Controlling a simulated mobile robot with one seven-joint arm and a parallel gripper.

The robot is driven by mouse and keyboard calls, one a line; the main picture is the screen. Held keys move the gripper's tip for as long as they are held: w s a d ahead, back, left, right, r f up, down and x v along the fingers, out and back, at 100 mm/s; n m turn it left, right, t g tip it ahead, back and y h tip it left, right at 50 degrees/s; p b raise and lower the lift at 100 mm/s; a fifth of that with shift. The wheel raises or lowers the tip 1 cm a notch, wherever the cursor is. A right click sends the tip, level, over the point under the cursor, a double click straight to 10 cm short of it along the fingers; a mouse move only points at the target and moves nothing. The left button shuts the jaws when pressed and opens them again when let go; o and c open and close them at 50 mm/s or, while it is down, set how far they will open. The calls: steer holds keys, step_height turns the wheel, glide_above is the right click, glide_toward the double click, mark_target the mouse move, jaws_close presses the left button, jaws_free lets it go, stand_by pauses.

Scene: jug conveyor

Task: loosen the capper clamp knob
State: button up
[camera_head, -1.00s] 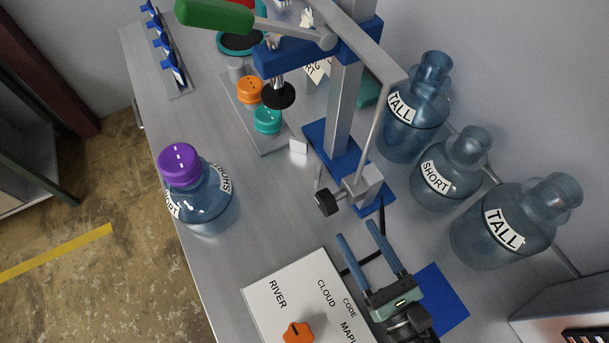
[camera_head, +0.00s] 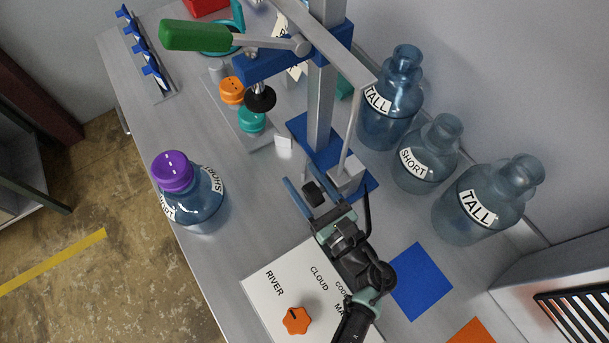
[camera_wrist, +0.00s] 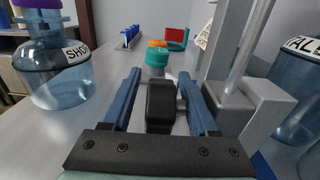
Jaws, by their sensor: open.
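The capper clamp knob (camera_head: 313,193) is a small black knob on a short shaft at the side of the grey clamp block (camera_head: 346,177). The block sits low on the capper, by its blue base and grey upright post (camera_head: 320,110). My gripper (camera_head: 308,188) is open, with its blue fingers on either side of the knob. In the wrist view the black knob (camera_wrist: 161,106) stands between the two fingers, with a visible gap at each side. The grey clamp block (camera_wrist: 262,112) is just right of the right finger.
A purple-capped jug (camera_head: 190,190) stands left. Jugs marked TALL (camera_head: 392,105), SHORT (camera_head: 427,158) and TALL (camera_head: 487,205) stand right. A white panel (camera_head: 300,285) with an orange dial (camera_head: 296,320) lies in front. The green-handled lever (camera_head: 195,36) hangs above.

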jaws_close()
stand_by(0.3)
steer(key=shift+r, duration=0.1)
steer(key=f+g+h+p, duration=0.1)
steer(key=g+p, duration=0.1)
steer(key=p, duration=0.2)
steer(key=shift+h, duration=0.4)
